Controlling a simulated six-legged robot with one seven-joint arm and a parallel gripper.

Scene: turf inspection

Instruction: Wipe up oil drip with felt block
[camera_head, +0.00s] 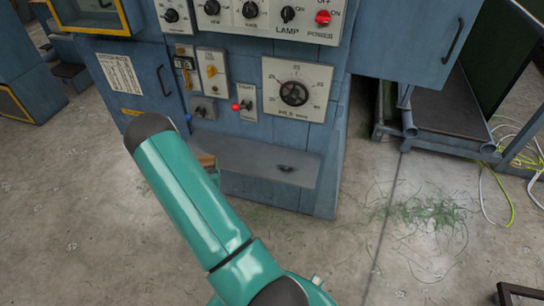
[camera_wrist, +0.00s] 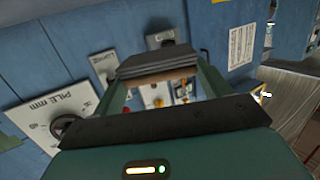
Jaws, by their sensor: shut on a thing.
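My gripper (camera_head: 214,177) is mostly hidden behind my teal arm in the head view, at the left end of the grey ledge. A brown edge there looks like the felt block (camera_head: 206,160). In the wrist view my gripper (camera_wrist: 157,76) is shut on the block, which shows as a thin tan-brown strip (camera_wrist: 158,78) by the dark jaw pad. The oil drip (camera_head: 286,168) is a small dark spot on the ledge, to the right of my gripper and apart from it. Whether the block touches the ledge cannot be told.
The grey ledge (camera_head: 255,153) sticks out from the blue machine below a dial plate (camera_head: 297,91) and a red-knobbed lever (camera_head: 243,106). Green fibres (camera_head: 428,212) lie on the concrete floor at right. The ledge right of my arm is clear apart from the spot.

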